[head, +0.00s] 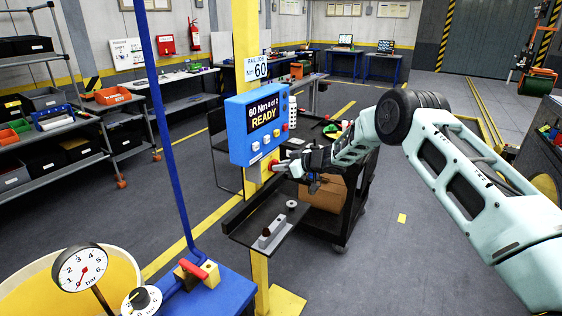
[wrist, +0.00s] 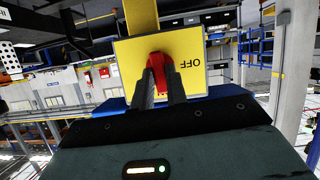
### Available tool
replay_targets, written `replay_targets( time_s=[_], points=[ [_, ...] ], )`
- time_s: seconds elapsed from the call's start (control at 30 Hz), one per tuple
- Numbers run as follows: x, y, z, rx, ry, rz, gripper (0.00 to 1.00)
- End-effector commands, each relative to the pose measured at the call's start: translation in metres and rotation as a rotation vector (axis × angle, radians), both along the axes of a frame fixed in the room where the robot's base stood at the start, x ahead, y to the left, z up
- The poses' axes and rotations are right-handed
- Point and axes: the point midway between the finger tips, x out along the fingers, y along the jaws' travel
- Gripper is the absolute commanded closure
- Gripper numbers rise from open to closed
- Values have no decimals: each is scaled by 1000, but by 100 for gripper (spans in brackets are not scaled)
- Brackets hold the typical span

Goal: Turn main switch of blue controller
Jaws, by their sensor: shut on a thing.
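The blue controller (head: 247,142) is mounted on the yellow post, and its screen (head: 264,112) reads "60 Nm 0 of 2 READY". Its main switch is a red knob (wrist: 163,66) on a yellow plate (wrist: 200,82) marked OFF, seen in the wrist view. In the head view the red switch (head: 272,165) shows at the controller's lower right side. My gripper (wrist: 161,80) is shut on the red knob, one finger on each side of it. In the head view my gripper (head: 283,165) reaches the switch from the right.
A yellow post (head: 246,50) carries the controller. Below is a dark shelf (head: 243,232) with a small metal part. A cardboard box (head: 325,193) on a dark cart stands beneath my forearm. A blue bench with a gauge (head: 80,269) is at front left. The floor at right is open.

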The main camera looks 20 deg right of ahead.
Motion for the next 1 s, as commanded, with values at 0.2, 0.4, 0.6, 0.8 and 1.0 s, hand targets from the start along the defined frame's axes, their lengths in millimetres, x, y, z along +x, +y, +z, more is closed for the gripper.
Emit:
replay_targets(
  time_s=[0.2, 0.4, 0.6, 0.8, 1.0],
  points=[
    [0, -2, -1, 39, 42, -1, 100],
    [0, -2, -2, 50, 53, -1, 100],
    [0, -1, -2, 50, 53, -1, 100],
    [0, -1, -2, 51, 52, -1, 64],
    [0, -1, -1, 51, 51, -1, 64]
  ],
)
